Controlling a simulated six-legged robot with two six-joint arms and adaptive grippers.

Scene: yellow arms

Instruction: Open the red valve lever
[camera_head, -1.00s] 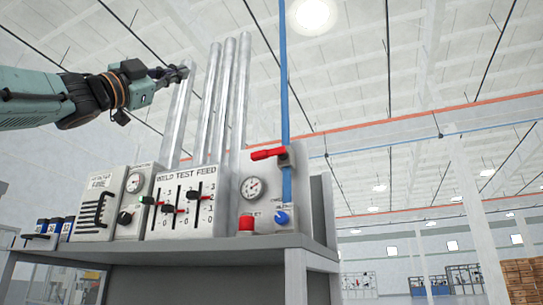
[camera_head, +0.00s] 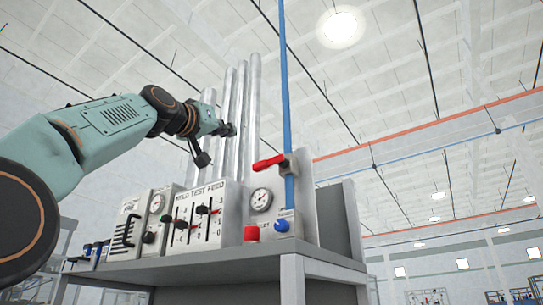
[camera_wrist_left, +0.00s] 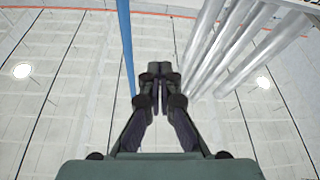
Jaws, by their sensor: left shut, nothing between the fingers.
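The red valve lever (camera_head: 268,162) sits roughly level at the top of the right panel, beside the blue vertical pipe (camera_head: 285,90). My left gripper (camera_head: 231,130) is shut and empty, up and to the left of the lever, in front of the silver pipes (camera_head: 240,105) in the picture. It is apart from the lever. In the left wrist view my left gripper (camera_wrist_left: 160,75) shows its fingers together, with the blue pipe (camera_wrist_left: 126,45) to its left and the silver pipes (camera_wrist_left: 228,40) to its right. The lever does not show there. My right gripper is not in view.
A grey bench (camera_head: 250,268) carries the panels. Below the lever are a gauge (camera_head: 261,199), a red button (camera_head: 251,233) and a blue knob (camera_head: 282,225). A slider panel (camera_head: 199,215) stands to the left. The space right of the bench is open.

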